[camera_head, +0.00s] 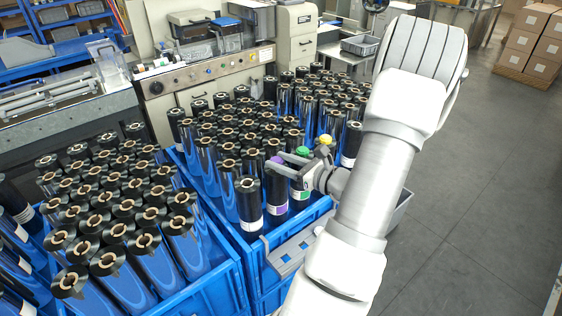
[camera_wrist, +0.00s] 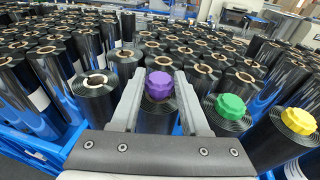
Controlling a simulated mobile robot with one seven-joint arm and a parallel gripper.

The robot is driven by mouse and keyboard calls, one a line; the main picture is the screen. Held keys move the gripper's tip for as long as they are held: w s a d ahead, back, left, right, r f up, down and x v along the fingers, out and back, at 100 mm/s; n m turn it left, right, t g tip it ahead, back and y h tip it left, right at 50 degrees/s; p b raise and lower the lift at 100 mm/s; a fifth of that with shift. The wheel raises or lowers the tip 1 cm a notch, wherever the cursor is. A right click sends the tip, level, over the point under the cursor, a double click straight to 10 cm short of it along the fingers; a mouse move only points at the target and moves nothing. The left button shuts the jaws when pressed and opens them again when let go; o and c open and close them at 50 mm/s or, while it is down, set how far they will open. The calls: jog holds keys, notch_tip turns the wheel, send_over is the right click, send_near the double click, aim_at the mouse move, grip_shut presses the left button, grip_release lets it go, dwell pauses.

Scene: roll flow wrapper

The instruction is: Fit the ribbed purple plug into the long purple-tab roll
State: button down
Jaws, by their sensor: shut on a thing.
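The ribbed purple plug (camera_wrist: 160,85) is between the fingertips of my gripper (camera_wrist: 159,80), which is shut on it. It sits at or just above the top of a dark roll (camera_wrist: 157,121) in the wrist view; I cannot tell how deep it is in the core. In the head view my gripper (camera_head: 279,168) reaches left over the front row, at the top of the roll with the purple tab (camera_head: 280,209). The plug shows there only as a small purple patch, mostly hidden by the fingers.
A green plug (camera_wrist: 230,106) and a yellow plug (camera_wrist: 298,121) sit on neighbouring rolls to the right. An open-cored roll (camera_wrist: 97,92) stands close on the left. Many upright rolls fill the blue crates (camera_head: 222,277). The grey floor (camera_head: 455,190) at right is clear.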

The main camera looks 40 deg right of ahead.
jog(key=shift+f+b, duration=0.6)
jog(key=shift+b, duration=0.05)
dwell(0.6)
jog(key=c, duration=0.7)
grip_release()
jog(key=shift+s+d+r+p, duration=0.15)
jog(key=shift+s+r+p, duration=0.15)
jog(key=shift+s, duration=1.5)
jog(key=shift+s+d+r+p, duration=0.15)
jog(key=shift+s+r, duration=0.1)
jog(key=shift+s, duration=1.6)
jog(key=shift+s+d+r+p, duration=0.15)
jog(key=shift+s+r+p, duration=0.15)
jog(key=shift+s, duration=1.5)
